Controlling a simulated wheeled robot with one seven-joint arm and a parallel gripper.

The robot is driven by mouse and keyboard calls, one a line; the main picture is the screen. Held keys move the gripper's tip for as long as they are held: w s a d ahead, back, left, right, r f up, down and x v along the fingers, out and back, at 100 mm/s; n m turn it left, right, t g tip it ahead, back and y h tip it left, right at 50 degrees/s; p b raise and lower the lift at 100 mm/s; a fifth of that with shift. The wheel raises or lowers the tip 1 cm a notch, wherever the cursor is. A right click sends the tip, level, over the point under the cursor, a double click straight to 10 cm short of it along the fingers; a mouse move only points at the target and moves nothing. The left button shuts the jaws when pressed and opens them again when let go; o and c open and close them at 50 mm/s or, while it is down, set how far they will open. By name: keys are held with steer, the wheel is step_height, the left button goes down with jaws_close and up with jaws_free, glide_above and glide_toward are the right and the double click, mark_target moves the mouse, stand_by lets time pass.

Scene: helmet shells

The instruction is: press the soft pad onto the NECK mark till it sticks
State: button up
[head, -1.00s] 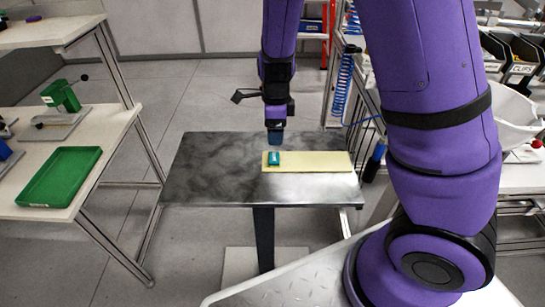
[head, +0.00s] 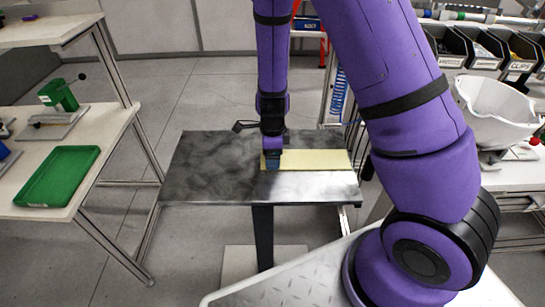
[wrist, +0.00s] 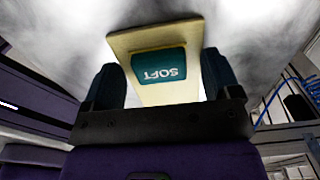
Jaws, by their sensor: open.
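The soft pad (wrist: 159,62) is a teal block with "SOFT" on it in white, upside down in the wrist view. It lies at one end of a pale yellow strip (head: 318,160) on the dark metal table. My gripper (head: 272,163) is down at the strip's left end and hides the pad in the head view. In the wrist view its two dark fingers are apart, one on each side of the pad, with gaps showing. A white helmet shell (head: 492,108) sits at the right on a bench. I cannot make out a NECK mark on it.
The metal table (head: 215,170) is otherwise bare. A green tray (head: 58,176) lies on the left bench. Black parts bins (head: 478,46) stand behind the shell. A wire rack with a blue coil (head: 338,92) stands behind the table's right side.

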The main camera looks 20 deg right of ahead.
steer(key=shift+c, duration=0.5)
steer(key=c, duration=0.9)
steer(key=shift+r, duration=0.2)
